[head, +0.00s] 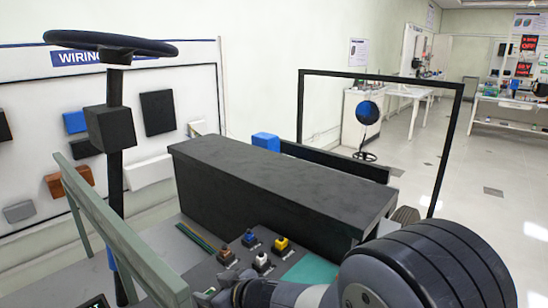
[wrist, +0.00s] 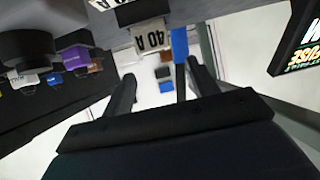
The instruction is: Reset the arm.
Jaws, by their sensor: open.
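My gripper shows in the wrist view (wrist: 162,85), with its two dark fingers apart and no object clearly held between them. A narrow blue piece (wrist: 180,46) appears beyond the fingers; I cannot tell its distance. In the head view, my arm comes in from the lower right. Its gripper end is low in the picture, beside the panel of coloured connectors (head: 303,262), and is partly hidden by my own arm.
A long black box (head: 270,180) stands behind the connectors. A steering wheel (head: 110,43) on a dark column and a grey-green rail (head: 115,230) stand at left. A black frame (head: 452,140) rises at right. The wrist view shows a 40 A label (wrist: 152,38) and purple connector (wrist: 76,57).

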